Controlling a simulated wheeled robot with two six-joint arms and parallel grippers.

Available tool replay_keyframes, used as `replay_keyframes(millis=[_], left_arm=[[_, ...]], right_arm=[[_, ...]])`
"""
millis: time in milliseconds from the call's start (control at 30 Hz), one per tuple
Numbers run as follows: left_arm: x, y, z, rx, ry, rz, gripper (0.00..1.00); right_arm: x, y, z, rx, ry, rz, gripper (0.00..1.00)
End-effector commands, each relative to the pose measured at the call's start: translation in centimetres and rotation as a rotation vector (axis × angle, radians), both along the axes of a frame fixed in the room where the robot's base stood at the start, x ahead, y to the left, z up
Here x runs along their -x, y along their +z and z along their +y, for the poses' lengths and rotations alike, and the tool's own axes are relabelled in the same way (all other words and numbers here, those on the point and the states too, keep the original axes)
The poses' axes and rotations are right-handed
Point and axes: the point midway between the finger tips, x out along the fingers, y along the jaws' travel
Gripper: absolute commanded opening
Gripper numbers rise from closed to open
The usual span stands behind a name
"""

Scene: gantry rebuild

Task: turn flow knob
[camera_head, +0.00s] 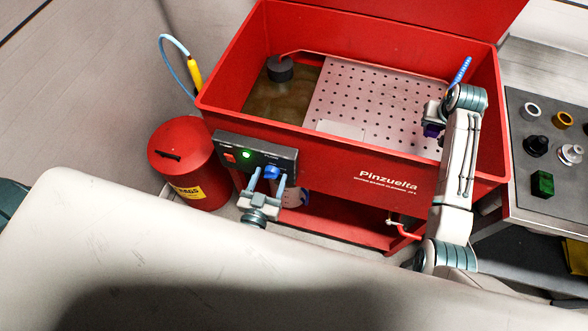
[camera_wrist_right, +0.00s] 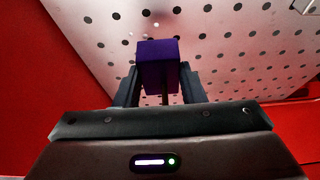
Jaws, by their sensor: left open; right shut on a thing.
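The blue flow knob (camera_head: 272,172) sits on the dark control panel (camera_head: 284,154) on the front of the red parts washer. My left gripper (camera_head: 267,180) is open, with its fingers on either side of the knob. I cannot tell whether they touch it. My right gripper (camera_head: 432,128) is over the perforated tray in the washer. It is shut on a purple block (camera_wrist_right: 158,62), which shows between its fingers in the right wrist view. A green light (camera_head: 246,155) and a red switch (camera_head: 230,157) are also on the panel.
The red washer basin (camera_head: 345,154) holds a perforated tray (camera_head: 372,92) and a dark round part (camera_head: 280,68). A blue-handled brush (camera_head: 461,72) is at its right side. A red can (camera_head: 186,160) stands left. A metal table (camera_head: 518,190) with several parts is right.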

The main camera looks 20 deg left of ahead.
Motion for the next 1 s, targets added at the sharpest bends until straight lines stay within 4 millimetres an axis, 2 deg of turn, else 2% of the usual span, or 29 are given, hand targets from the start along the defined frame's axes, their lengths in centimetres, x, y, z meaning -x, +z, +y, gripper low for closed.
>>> replay_keyframes(millis=[200, 433, 767, 1000], left_arm=[[0.00, -0.01, 0.00, -0.001, 0.000, 0.000, 0.60], [0.02, -0.01, 0.01, -0.001, 0.000, 0.000, 0.16], [0.03, -0.01, -0.01, 0.031, -0.001, 0.000, 0.16], [0.01, -0.01, -0.07, 0.160, -0.002, 0.000, 0.16]], right_arm=[[-0.03, 0.06, 0.00, 0.000, 0.000, -0.001, 0.09], [-0.02, 0.05, 0.00, 0.000, 0.000, -0.001, 0.09], [-0.03, 0.06, 0.00, 0.000, 0.000, -0.001, 0.09], [-0.02, 0.05, 0.00, 0.000, 0.000, -0.001, 0.09]])
